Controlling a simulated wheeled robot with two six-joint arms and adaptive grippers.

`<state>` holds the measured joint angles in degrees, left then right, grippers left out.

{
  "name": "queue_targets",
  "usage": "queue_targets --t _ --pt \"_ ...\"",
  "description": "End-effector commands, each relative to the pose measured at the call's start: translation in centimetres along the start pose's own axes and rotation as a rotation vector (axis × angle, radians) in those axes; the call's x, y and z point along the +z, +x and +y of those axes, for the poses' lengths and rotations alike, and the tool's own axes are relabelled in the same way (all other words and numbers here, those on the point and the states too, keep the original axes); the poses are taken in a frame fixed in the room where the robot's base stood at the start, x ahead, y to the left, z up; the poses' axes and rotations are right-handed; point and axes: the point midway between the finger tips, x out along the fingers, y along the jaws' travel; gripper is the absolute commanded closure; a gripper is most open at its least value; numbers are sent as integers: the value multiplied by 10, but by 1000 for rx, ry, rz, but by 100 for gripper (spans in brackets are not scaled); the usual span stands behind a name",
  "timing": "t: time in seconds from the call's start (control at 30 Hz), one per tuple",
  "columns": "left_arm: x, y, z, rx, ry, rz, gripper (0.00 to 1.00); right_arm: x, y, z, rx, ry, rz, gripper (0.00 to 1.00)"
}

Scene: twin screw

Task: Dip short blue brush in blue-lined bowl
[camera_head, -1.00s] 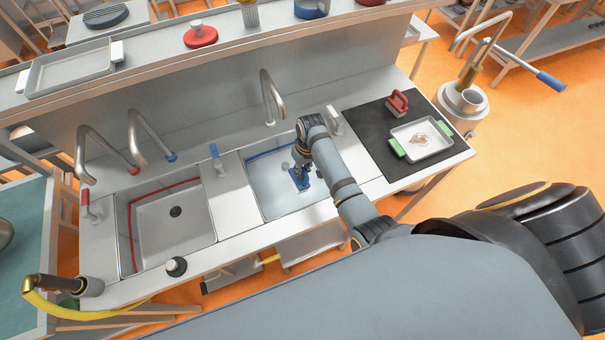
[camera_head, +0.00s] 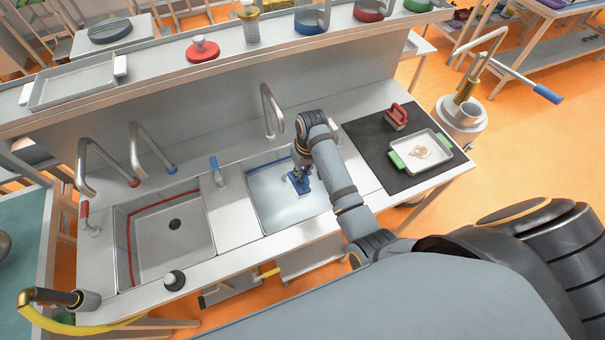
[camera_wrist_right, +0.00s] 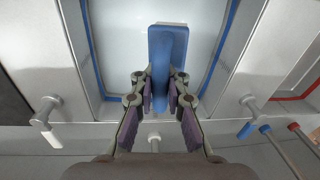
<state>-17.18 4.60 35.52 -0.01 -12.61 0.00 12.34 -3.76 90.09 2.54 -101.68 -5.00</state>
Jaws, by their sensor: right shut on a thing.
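The short blue brush (camera_head: 299,184) is in my right gripper (camera_head: 301,168), inside the blue-lined bowl (camera_head: 283,214), which is a sink basin with a blue stripe round its inner wall. In the right wrist view, my right gripper (camera_wrist_right: 161,100) is shut on the brush's handle, and the blue brush (camera_wrist_right: 168,46) lies over the pale floor of the blue-lined bowl (camera_wrist_right: 119,45). The bristles are mostly hidden beneath the brush's back. I cannot tell whether they touch the basin floor. My left gripper is not in view.
A red-lined basin (camera_head: 150,255) lies to the left. A faucet (camera_head: 272,108) stands behind the blue-lined bowl. On a black mat (camera_head: 372,138) to the right are a red-handled brush (camera_head: 397,116) and a green-handled tray (camera_head: 443,146). A shelf (camera_head: 235,60) runs along the back.

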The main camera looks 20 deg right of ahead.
Motion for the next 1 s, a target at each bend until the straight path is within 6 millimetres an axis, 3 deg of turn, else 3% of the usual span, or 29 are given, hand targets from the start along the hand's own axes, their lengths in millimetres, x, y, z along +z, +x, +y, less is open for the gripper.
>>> queue_targets --t 0.33,0.7,1.0 --pt "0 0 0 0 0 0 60 0 -1 0 0 0 1 100" --pt "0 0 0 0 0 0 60 -1 -37 -4 0 0 2 100" --pt "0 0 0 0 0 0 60 -1 -40 -4 0 0 0 100"
